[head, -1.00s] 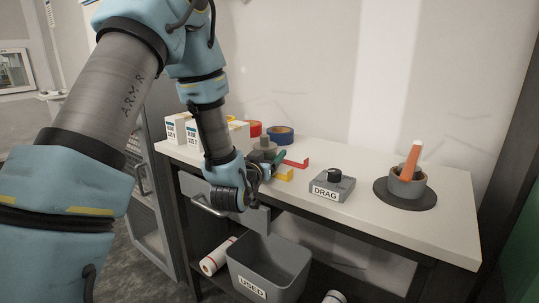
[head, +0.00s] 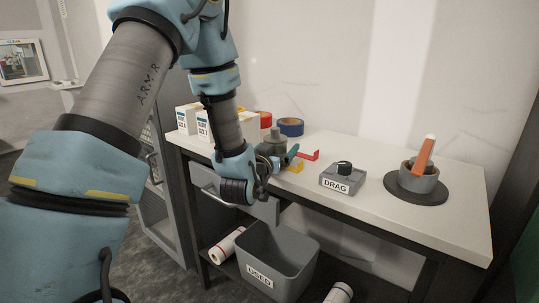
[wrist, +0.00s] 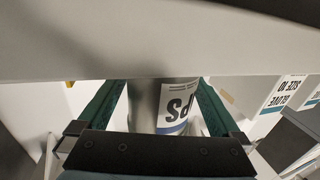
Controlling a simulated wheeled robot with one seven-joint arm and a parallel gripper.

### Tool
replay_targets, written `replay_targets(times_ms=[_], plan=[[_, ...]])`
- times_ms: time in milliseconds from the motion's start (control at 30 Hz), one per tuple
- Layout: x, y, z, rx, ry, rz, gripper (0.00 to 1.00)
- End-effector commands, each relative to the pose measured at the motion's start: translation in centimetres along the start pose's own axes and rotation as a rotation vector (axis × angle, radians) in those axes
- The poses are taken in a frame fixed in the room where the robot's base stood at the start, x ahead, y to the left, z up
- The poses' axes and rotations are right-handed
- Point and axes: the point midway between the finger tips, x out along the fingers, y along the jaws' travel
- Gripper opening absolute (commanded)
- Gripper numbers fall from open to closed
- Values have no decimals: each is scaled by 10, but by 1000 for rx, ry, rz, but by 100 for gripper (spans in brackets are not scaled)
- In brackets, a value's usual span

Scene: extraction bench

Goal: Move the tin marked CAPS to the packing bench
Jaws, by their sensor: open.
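The grey tin marked CAPS (head: 271,143) stands on the white bench top, just behind my gripper in the head view. In the wrist view the tin (wrist: 146,108) is upright between my fingers, its white label partly showing as "PS", upside down. My gripper (wrist: 158,95) is open, with one green finger on each side of the tin; I cannot tell whether either touches it. In the head view my gripper (head: 278,158) is at the bench's front edge, and the wrist partly hides the tin. I cannot identify a separate packing bench.
White glove boxes (head: 187,119), red tape (head: 266,118) and blue tape (head: 290,127) are behind. A red hook (head: 309,155) and yellow piece (head: 295,167) lie close right. A USED bin (head: 277,262) is below.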

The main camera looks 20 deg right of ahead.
Motion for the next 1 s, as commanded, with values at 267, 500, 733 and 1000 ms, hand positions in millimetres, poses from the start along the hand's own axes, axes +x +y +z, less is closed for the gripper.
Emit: replay_targets(times_ms=[267, 500, 733, 1000], plan=[[-48, -3, 6, 1, 1, -1, 100], [-73, -3, -3, 0, -5, 0, 100], [-80, -3, -4, -1, -5, 0, 100], [-90, -3, -4, 0, -4, 2, 100]])
